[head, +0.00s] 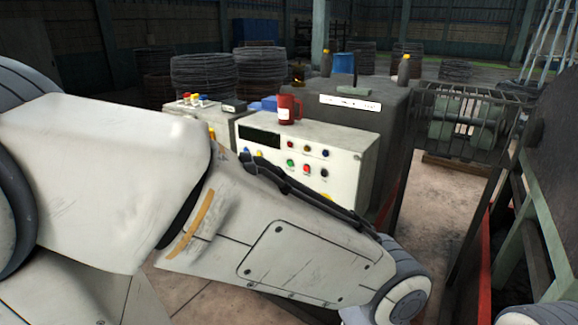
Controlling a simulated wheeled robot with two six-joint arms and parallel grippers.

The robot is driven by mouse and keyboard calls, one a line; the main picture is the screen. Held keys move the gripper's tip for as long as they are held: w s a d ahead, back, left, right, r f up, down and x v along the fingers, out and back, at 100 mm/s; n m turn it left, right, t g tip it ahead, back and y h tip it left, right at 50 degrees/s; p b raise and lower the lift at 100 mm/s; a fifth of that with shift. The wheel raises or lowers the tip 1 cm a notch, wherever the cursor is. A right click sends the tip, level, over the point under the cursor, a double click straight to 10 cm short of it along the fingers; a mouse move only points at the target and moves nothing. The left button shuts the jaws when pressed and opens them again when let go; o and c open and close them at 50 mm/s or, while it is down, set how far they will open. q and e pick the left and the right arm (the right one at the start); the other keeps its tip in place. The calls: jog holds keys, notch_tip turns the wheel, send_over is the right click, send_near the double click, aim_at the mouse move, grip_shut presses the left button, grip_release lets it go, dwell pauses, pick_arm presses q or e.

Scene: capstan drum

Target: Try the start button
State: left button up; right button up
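A pale control box (345,160) stands at mid-picture with its front face toward me. It carries a dark display (259,138) and several small round buttons. Among them are a green button (290,163), a red button (306,168) and a black one (324,173). Labels are too small to read, so I cannot tell which one is marked start. My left arm crosses the picture from the left and hides the lower part of the box. Neither of my grippers shows.
Behind is a dark grey cabinet (385,100) with a white panel (350,103) and bottles. Another button box (195,108) is to the left. Wire coils (204,74) stand behind.

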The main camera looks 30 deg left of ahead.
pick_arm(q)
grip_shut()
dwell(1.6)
